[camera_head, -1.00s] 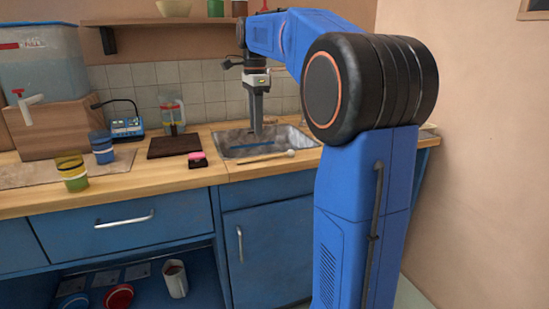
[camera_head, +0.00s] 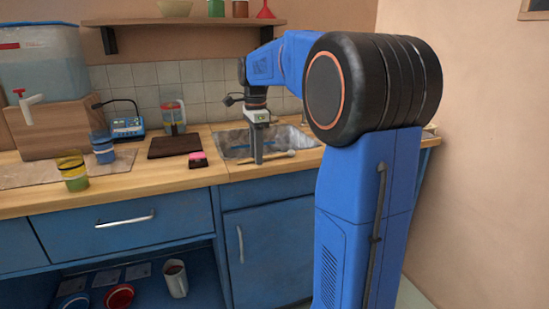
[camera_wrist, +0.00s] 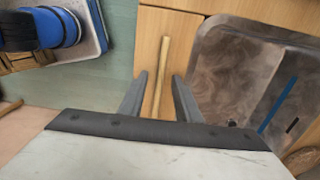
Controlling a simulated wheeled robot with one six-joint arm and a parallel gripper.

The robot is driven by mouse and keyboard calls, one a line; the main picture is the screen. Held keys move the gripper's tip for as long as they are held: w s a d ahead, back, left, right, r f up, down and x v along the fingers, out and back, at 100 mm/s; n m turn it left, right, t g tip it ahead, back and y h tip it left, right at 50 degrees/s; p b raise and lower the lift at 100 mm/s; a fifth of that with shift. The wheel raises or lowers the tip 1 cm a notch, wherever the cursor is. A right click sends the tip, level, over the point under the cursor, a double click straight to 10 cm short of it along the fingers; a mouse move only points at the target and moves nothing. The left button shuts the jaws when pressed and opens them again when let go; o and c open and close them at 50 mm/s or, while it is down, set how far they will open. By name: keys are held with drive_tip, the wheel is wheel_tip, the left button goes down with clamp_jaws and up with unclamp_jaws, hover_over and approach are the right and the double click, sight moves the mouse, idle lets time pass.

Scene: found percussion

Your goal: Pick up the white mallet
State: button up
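The white mallet (camera_head: 281,155) lies on the strip of counter along the sink's front edge, its pale head to the right of my gripper. In the wrist view its wooden handle (camera_wrist: 164,62) runs up between the two fingers. Its head is not visible there. My gripper (camera_head: 258,162) is low over the mallet, pointing down. In the wrist view my gripper (camera_wrist: 160,80) is open, one finger on each side of the handle, with gaps visible. I cannot tell how close the fingertips are to the counter.
The metal sink (camera_wrist: 215,60) lies beside the mallet, with a blue stick (camera_wrist: 278,105) in it. A pink-topped block (camera_head: 197,160) and a dark board (camera_head: 175,146) are to the left. The blue cabinet (camera_head: 265,245) drops below the counter edge.

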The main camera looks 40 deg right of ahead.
clamp_jaws()
drive_tip(key=shift+r, duration=0.1)
wheel_tip(320, 180, up, 10)
idle(0.6)
